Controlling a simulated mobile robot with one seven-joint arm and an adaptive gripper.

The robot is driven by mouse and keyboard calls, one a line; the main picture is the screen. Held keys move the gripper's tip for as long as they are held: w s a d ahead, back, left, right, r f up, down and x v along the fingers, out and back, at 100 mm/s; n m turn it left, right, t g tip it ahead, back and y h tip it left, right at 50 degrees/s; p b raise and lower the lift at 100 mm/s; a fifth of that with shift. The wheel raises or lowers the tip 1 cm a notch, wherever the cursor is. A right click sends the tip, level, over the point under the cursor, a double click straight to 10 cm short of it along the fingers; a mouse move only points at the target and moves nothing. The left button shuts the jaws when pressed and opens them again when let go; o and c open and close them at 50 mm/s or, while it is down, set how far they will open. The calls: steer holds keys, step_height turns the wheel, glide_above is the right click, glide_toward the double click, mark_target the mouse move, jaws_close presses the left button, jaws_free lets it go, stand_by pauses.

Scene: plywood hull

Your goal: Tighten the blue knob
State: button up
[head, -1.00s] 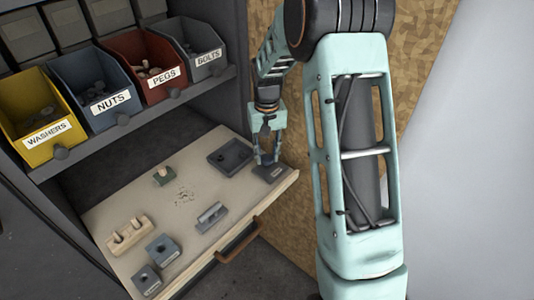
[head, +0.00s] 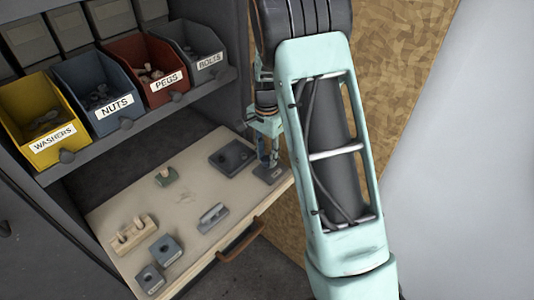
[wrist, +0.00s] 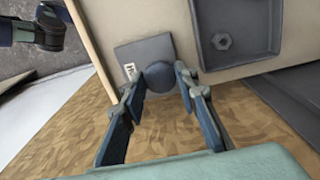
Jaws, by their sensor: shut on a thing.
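The dark blue knob (wrist: 158,76) is round and sits on a grey block (wrist: 130,52) with a small label, near the edge of the light board. My gripper (wrist: 160,82) has one finger on each side of the knob and is shut on it. In the head view my gripper (head: 269,157) is at the right end of the board, over the grey block (head: 270,174). My arm partly covers that area, and the knob cannot be made out clearly there.
A dark square tray (head: 232,157) lies left of my gripper; a hex nut (wrist: 222,41) shows inside it. A small handled block (head: 213,217), a wooden peg block (head: 134,234) and other blocks stand on the board (head: 188,200). Labelled bins, including NUTS (head: 97,92), line the shelf above.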

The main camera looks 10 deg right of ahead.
mark_target(267, 159)
steer(key=m+p, duration=0.1)
steer(key=m, duration=0.3)
steer(key=shift+w+r+m+p, duration=0.1)
steer(key=shift+r+m+p, duration=0.1)
steer(key=shift+m+p, duration=0.75)
steer(key=shift+m, duration=0.85)
steer(key=shift+w, duration=0.1)
steer(key=o, duration=0.9)
steer(key=shift+o, duration=1.2)
steer(key=shift+f, duration=0.1)
step_height(267, 159, up, 12)
